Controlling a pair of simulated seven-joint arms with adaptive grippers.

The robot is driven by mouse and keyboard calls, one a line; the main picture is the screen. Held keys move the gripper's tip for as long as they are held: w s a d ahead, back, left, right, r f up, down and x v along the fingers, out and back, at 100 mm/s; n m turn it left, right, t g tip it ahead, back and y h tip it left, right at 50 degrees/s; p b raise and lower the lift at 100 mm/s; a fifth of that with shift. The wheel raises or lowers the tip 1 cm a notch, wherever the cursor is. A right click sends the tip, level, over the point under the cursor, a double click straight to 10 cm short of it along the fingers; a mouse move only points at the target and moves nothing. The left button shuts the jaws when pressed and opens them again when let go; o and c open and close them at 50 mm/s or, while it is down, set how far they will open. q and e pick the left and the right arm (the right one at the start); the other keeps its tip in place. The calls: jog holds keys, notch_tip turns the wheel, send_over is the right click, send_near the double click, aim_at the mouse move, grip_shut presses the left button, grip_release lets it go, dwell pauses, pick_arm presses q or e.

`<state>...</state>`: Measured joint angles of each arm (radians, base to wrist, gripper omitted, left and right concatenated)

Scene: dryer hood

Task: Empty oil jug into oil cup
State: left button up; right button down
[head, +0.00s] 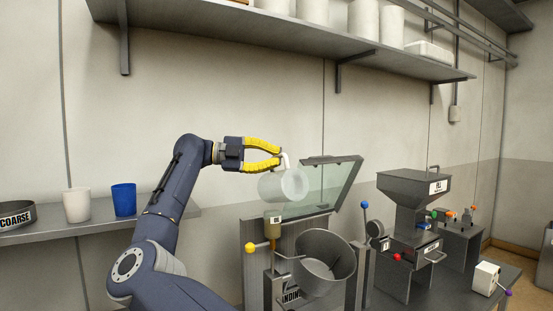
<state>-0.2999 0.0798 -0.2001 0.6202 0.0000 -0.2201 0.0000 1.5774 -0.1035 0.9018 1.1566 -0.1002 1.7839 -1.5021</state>
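A pale, translucent white jug (280,187) hangs in mid-air near the middle of the head view, tipped on its side with its round mouth toward the right. Below the jug, a small olive-brown cup (273,229) with a white label, which looks like the oil cup, sits on the front machine. The jug is above this cup and apart from it. I cannot see any stream of oil or inside the jug.
A raised glass lid (335,180) stands behind the jug, above an open metal drum (325,262). A grey hopper machine (413,190) stands at right. A white cup (77,204) and blue cup (123,199) stand on the left shelf. A wall shelf (200,22) runs overhead.

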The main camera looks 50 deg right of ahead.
aim_at(299, 187)
jog(key=shift+w+d+n, duration=0.2)
jog(key=shift+w+n, duration=0.3)
jog(key=shift+w, duration=0.05)
dwell(1.6)
jog(key=shift+s+a, duration=0.1)
